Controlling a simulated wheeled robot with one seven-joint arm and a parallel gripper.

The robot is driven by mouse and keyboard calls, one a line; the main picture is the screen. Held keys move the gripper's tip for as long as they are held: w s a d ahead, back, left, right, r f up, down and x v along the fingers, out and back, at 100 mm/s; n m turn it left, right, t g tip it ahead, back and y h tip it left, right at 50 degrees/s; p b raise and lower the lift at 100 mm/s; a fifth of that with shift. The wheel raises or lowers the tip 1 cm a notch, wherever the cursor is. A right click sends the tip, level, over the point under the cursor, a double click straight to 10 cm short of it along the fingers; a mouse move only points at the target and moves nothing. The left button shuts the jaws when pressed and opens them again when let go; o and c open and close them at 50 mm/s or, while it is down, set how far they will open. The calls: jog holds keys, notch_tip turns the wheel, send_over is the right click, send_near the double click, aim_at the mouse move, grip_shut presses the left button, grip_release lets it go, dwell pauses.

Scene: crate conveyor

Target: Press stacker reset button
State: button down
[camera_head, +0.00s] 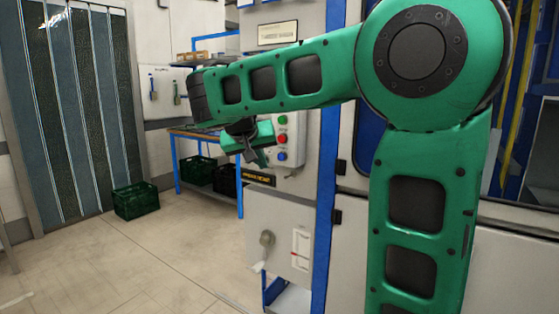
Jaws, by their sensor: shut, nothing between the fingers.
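A light grey control box with a button column is fixed to the machine cabinet in the middle of the view. It has a green button (282,120) on top, a red button (282,139) below it and a blue button (282,156) lowest. The lettering is too small to read surely. My gripper (258,163) is shut and empty, at the left of the box near the height of the blue button. I cannot tell whether it touches the box. My green arm hides part of the cabinet.
A blue-framed workbench (188,131) stands behind on the left, with dark crates under it. A green crate (136,200) stands on the floor by the strip curtain (70,120). A grey knob (267,238) juts from the lower cabinet.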

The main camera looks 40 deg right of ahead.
aim_at(281, 157)
jog(key=shift+w+d, duration=0.3)
jog(key=shift+d, duration=0.55)
jog(key=shift+w+d, duration=0.25)
jog(key=shift+d, duration=0.55)
jog(key=shift+w+d, duration=0.3)
jog(key=shift+d, duration=0.55)
jog(key=shift+s+d, duration=0.1)
jog(key=shift+d, duration=0.25)
jog(key=shift+d, duration=0.45)
dwell(0.9)
jog(key=shift+a, duration=0.15)
jog(key=shift+s+a, duration=0.15)
jog(key=shift+a, duration=0.5)
